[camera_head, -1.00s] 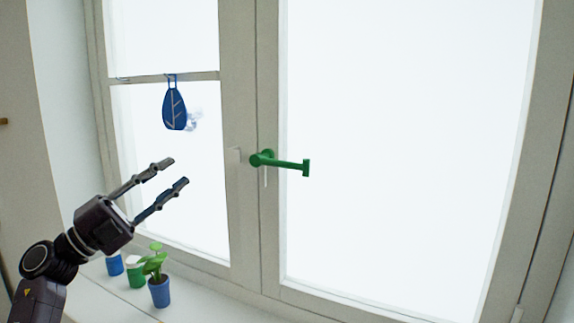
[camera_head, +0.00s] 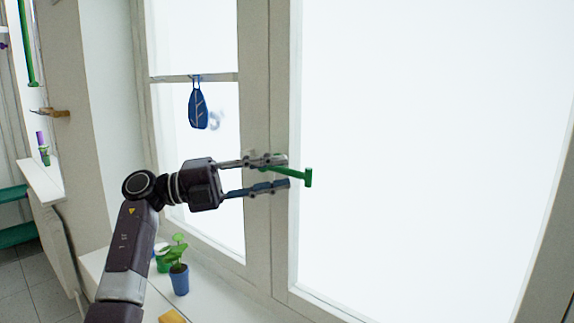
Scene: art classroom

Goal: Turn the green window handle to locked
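The green window handle (camera_head: 296,174) is on the frame between the two window panes. Its lever points right, nearly horizontal with a slight downward slope, and ends in a short crosspiece. My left gripper (camera_head: 287,171) is open, its two fingers apart and pointing right at the handle. The upper finger overlaps the handle's pivot end and hides part of it; the lower finger lies just below the lever. I cannot tell whether either finger touches the handle. My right gripper is not in view.
The space right of the handle is clear.

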